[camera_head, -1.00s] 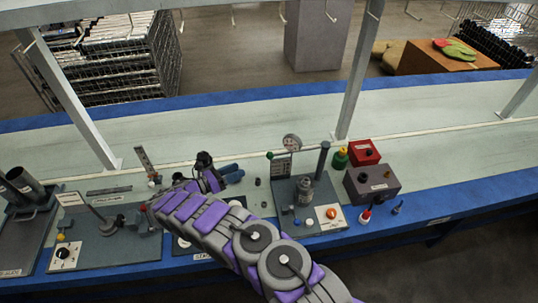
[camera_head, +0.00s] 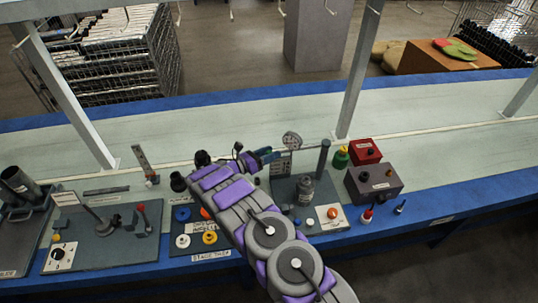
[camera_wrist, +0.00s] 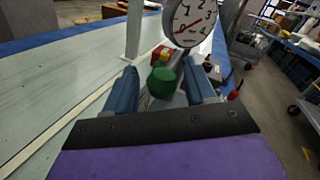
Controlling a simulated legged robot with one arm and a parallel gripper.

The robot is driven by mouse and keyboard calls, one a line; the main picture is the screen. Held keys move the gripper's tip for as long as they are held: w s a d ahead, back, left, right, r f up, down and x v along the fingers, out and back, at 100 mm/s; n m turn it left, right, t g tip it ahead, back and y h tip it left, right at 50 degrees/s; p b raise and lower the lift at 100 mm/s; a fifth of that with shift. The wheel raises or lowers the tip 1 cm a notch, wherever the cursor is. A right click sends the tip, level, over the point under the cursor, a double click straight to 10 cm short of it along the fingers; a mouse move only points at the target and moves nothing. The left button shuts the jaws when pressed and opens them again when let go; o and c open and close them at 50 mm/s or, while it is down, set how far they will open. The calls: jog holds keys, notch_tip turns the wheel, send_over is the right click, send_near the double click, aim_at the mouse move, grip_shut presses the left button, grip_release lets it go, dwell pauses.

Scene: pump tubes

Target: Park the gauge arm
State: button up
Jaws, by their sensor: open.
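The gauge (camera_head: 291,141) has a round white dial and stands above the back of the right-hand station plate (camera_head: 330,185). It also shows large at the top of the wrist view (camera_wrist: 192,20). The green knob (camera_wrist: 165,80), apparently the end of the gauge arm, lies between my gripper's blue fingers in the wrist view. In the head view the knob is hidden by my gripper (camera_head: 265,154). My gripper is open around the knob, with gaps showing beside it. The arm's link to the gauge is mostly hidden.
A dark post (camera_head: 323,160) and a grey cylinder (camera_head: 305,190) stand on the station. A green bottle with a yellow cap (camera_head: 341,158), red box (camera_head: 364,151) and grey box (camera_head: 373,183) are to the right. The left fixture (camera_head: 105,222) and a tray of coloured caps (camera_head: 209,237) are left.

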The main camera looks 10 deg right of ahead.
grip_shut()
dwell(0.6)
